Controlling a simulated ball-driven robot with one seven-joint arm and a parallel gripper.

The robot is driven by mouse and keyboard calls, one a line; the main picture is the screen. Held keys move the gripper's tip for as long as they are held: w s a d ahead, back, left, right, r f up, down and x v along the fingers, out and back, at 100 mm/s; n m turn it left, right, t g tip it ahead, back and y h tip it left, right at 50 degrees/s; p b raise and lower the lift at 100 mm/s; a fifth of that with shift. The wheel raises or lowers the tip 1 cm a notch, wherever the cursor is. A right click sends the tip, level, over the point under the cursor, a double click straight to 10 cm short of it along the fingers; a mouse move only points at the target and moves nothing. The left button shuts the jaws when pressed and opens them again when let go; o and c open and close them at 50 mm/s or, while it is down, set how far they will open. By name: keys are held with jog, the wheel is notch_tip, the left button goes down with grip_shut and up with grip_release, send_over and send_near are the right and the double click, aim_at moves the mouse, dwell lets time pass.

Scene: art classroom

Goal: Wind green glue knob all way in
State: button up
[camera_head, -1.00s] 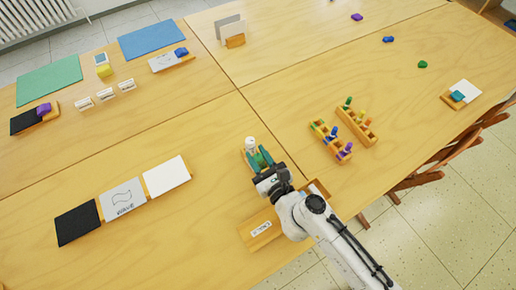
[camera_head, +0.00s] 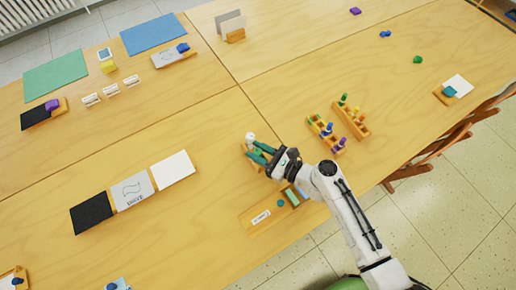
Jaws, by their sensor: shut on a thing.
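My gripper (camera_head: 258,150) reaches in from the lower right over the middle of the table. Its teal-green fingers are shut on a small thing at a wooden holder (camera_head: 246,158). A white rounded end (camera_head: 250,136) of what looks like the glue stick shows just beyond the fingertips. The green knob cannot be told apart from the green fingers at this size. How far the knob is wound is not visible.
A labelled wooden tray (camera_head: 253,221) with teal pieces lies below the gripper. Two wooden racks (camera_head: 357,126) of coloured pegs stand to the right. Black, grey and white cards (camera_head: 174,168) lie to the left. Bare table surrounds the holder.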

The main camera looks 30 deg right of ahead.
jog(key=shift+n+g+y, duration=0.3)
jog(key=shift+y, duration=0.2)
jog(key=o, duration=1)
jog(key=shift+c, duration=0.2)
jog(key=b+v, duration=0.1)
jog(key=v, duration=0.9)
jog(key=shift+s+b, duration=0.35)
jog(key=shift+b, duration=0.05)
